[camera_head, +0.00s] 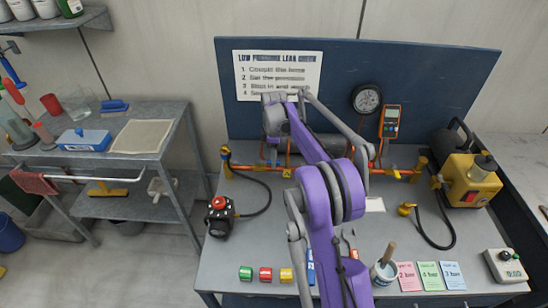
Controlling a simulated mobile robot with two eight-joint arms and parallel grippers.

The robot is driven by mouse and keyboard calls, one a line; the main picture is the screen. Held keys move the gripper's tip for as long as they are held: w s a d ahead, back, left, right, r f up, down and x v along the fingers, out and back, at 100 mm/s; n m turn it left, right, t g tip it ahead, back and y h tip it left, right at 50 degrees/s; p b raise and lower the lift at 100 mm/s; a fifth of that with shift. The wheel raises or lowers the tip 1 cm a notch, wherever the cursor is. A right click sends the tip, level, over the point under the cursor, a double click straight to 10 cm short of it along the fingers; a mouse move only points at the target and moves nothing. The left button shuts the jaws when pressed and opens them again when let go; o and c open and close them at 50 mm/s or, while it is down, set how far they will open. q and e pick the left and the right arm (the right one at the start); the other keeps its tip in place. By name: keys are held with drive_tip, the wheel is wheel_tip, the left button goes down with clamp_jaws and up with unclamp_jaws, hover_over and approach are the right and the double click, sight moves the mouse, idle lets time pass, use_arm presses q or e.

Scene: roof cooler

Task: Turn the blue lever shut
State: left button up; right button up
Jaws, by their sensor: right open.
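The blue lever cannot be made out; my purple and grey right arm covers the middle of the orange pipe run (248,167), where it may be hidden. The pipe run crosses the bench in front of the dark blue back panel (420,70), with yellow fittings at its ends. My right gripper (276,122) is open in front of the panel, near the pipe's left half. Its fingertips are small and partly covered, so I cannot tell whether they touch anything. My left gripper is out of view.
On the bench (225,255) stand a black and red device (220,216), a yellow pump (470,182), a mug (383,272), coloured cards (429,275) and small coloured cylinders (265,274). A round gauge (367,98) hangs on the panel. Loose black hoses lie left and right.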

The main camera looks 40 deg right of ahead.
clamp_jaws()
idle(1.4)
